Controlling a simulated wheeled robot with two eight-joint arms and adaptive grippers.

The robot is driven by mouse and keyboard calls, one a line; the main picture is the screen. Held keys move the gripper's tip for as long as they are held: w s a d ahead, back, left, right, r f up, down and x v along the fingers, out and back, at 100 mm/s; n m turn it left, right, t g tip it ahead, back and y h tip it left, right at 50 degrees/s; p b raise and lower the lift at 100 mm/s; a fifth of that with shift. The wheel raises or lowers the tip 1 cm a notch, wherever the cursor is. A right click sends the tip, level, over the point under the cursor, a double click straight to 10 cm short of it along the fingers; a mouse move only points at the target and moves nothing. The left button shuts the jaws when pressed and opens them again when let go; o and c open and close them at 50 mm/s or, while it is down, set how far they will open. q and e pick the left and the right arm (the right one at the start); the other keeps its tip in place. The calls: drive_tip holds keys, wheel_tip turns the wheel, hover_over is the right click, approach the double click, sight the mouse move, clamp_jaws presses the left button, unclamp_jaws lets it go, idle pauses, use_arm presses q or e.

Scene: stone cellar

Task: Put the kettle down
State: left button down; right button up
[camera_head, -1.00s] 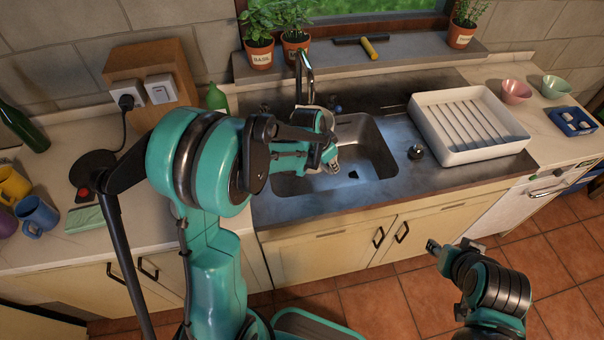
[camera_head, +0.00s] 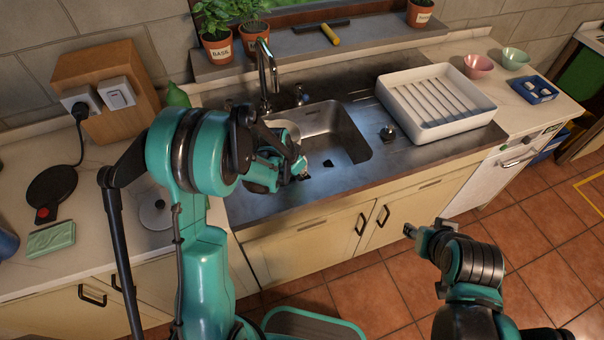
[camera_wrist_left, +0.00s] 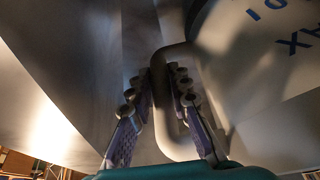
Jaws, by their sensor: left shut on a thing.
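The kettle shows in the left wrist view as a pale body (camera_wrist_left: 265,50) with dark blue lettering and a looped handle (camera_wrist_left: 168,105). My left gripper (camera_wrist_left: 168,75) is shut on this handle, with one finger on each side. In the head view my left gripper (camera_head: 298,168) is over the left edge of the sink (camera_head: 345,140). Only a pale piece of the kettle (camera_head: 284,129) shows behind it, so its underside is hidden. My right gripper (camera_head: 412,231) is in front of the cupboards, away from the kettle; its jaw gap is unclear.
A black round plate with a red switch (camera_head: 52,188) lies on the left counter, near a green sponge (camera_head: 50,239). A round metal lid (camera_head: 155,213) is partly behind my left arm. The tap (camera_head: 268,75) stands behind the sink. A white rack (camera_head: 440,108) fills the right drainer.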

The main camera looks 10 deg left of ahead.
use_arm(q)
drive_tip(key=c, duration=1.4)
unclamp_jaws()
drive_tip(key=shift+r, duration=0.2)
drive_tip(key=s+a+r+n+t+y+p, duration=0.1)
drive_tip(key=s+r+n+p, duration=0.1)
drive_tip(key=s+r, duration=0.6)
drive_tip(key=s+a+r+n+p, duration=0.15)
drive_tip(key=s+r, duration=0.25)
drive_tip(key=r, duration=0.7)
drive_tip(key=s+r+n, duration=0.1)
drive_tip(key=s, duration=0.2)
drive_tip(key=s+r+n+t+y, duration=0.1)
drive_tip(key=s, duration=0.2)
drive_tip(key=s+r+n+t, duration=0.1)
drive_tip(key=s, duration=0.3)
drive_tip(key=shift+s+a, duration=0.1)
